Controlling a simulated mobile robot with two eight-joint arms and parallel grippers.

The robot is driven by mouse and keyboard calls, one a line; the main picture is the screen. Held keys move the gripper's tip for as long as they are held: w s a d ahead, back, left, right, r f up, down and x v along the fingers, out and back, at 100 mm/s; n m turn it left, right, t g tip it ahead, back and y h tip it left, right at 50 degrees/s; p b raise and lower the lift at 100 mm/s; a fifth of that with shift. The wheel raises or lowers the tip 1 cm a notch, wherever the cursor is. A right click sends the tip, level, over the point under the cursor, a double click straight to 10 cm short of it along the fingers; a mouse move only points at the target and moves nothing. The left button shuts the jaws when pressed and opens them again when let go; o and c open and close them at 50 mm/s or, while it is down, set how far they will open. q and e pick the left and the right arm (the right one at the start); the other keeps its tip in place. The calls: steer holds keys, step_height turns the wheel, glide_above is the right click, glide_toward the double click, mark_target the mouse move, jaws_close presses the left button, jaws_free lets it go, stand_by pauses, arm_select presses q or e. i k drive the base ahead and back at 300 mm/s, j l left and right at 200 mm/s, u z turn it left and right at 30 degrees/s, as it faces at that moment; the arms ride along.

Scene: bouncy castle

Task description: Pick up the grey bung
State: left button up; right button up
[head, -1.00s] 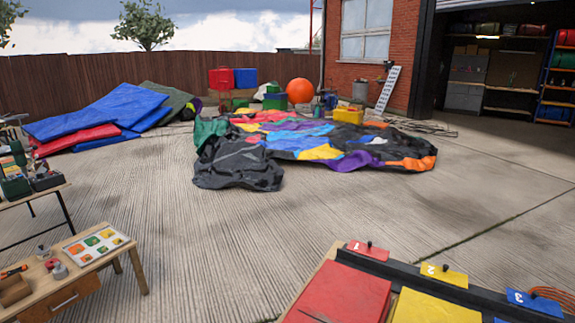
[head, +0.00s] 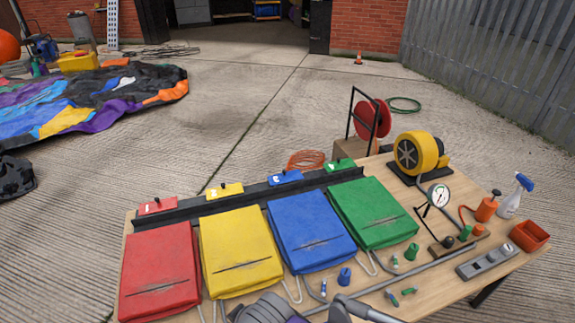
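I cannot single out the grey bung with certainty. A small dark rounded piece (head: 448,242) stands on a wooden block beside a green bung (head: 465,233) and an orange-red one (head: 478,230); its colour is too dark to name surely. A blue bung (head: 345,277) and a green bung (head: 411,252) stand on the table in front of the coloured panels. A grey block (head: 487,262) with round marks lies at the right. Grey rounded shapes cut off at the bottom edge may be my arm. Neither gripper's fingertips can be made out.
The wooden table (head: 392,165) carries red (head: 158,265), yellow (head: 240,247), blue (head: 308,229) and green (head: 372,210) panels. A yellow blower (head: 418,152), pressure gauge (head: 440,195), spray bottle (head: 517,196) and orange tray (head: 529,236) crowd its right. Open concrete lies behind.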

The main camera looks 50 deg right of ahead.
mark_target(491, 257)
steer(key=z, duration=3.45)
steer(key=u, duration=0.95)
steer(key=k+u, duration=0.1)
steer(key=u, duration=0.4)
steer(key=j+u, duration=0.1)
steer(key=u, duration=0.85)
steer(key=j+u, duration=0.1)
steer(key=u, duration=0.4)
steer(key=z, duration=2.8)
